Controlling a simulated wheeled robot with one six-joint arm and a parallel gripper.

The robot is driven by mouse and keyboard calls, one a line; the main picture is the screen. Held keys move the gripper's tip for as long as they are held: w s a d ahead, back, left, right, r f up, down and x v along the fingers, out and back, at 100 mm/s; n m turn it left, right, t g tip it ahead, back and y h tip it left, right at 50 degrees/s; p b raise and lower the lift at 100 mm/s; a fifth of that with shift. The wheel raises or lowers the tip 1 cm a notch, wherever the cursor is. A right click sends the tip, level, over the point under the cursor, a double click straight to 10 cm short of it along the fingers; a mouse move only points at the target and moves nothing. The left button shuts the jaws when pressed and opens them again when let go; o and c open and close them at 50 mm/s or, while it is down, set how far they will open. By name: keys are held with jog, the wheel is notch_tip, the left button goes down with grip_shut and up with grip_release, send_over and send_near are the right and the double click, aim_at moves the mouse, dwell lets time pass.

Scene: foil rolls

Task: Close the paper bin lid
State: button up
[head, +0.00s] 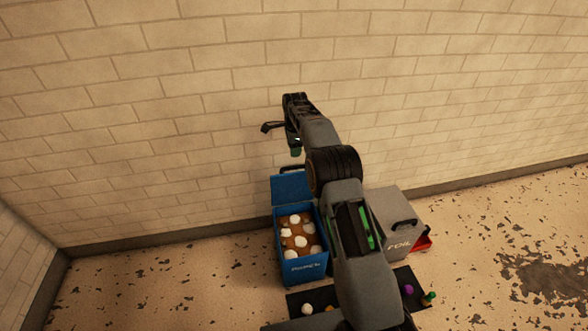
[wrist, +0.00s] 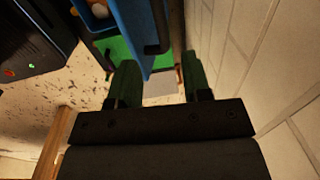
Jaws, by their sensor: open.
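The blue paper bin (head: 303,270) stands on the floor by the wall, with brown content and several white balls inside. Its blue lid (head: 291,189) is open, raised at the back of the bin near the wall. A dark handle (head: 291,169) shows at the lid's upper edge. My gripper (head: 282,138) is above and behind the lid, close to the wall, apart from it in the head view. In the wrist view my gripper (wrist: 158,82) has its two fingers spread with nothing held between them. The blue lid (wrist: 150,30) is just beyond the fingers; contact cannot be told.
A grey bin marked FOIL (head: 396,238) stands to the right, its lid down, with a red container (head: 422,243) beside it. A black mat (head: 297,299) with small items lies in front. A green surface (wrist: 118,52) shows near the lid. The brick wall (wrist: 285,60) is close.

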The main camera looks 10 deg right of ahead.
jog(key=f+b, duration=0.1)
jog(key=f, duration=0.5)
jog(key=f+b, duration=0.1)
jog(key=f, duration=0.2)
jog(key=shift+w+f+b, duration=0.15)
jog(key=shift+w+b, duration=0.2)
grip_shut()
